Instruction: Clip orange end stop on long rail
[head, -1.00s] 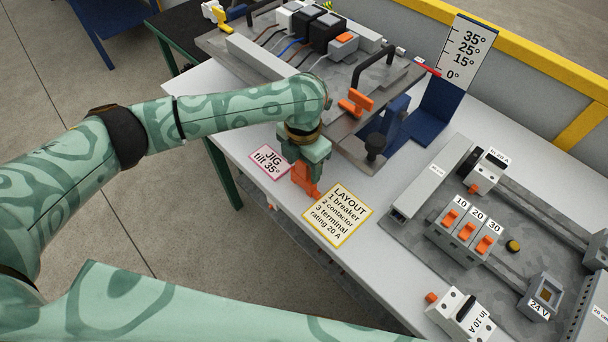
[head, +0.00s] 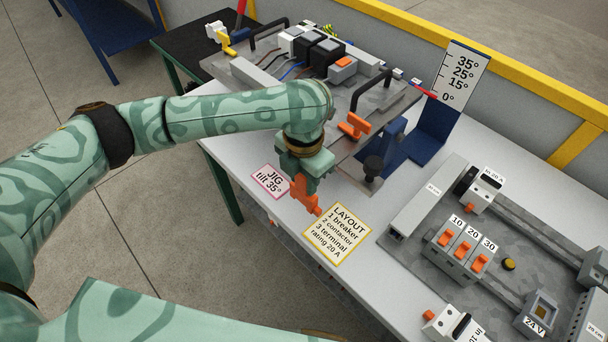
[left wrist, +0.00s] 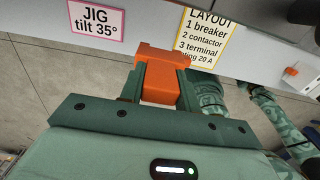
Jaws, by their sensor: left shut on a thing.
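My left gripper (head: 304,178) is shut on the orange end stop (head: 304,196). It holds the end stop over the front edge of the white table, between the pink JIG label and the yellow-edged LAYOUT label. In the left wrist view the orange end stop (left wrist: 160,78) sits between the two dark green fingers. Rails run across the grey panel at the right, such as the rail (head: 493,271) beside the 10-20-30 breakers. Another rail carries the devices on the tilted jig plate, mostly hidden under them. I cannot tell which is the long rail. My right gripper is not in view.
The tilted jig plate (head: 345,165) with black handles and an orange lever (head: 354,125) stands behind the gripper. A blue bracket with an angle scale (head: 459,75) stands beside it. The labels JIG (head: 270,181) and LAYOUT (head: 337,234) lie on the table.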

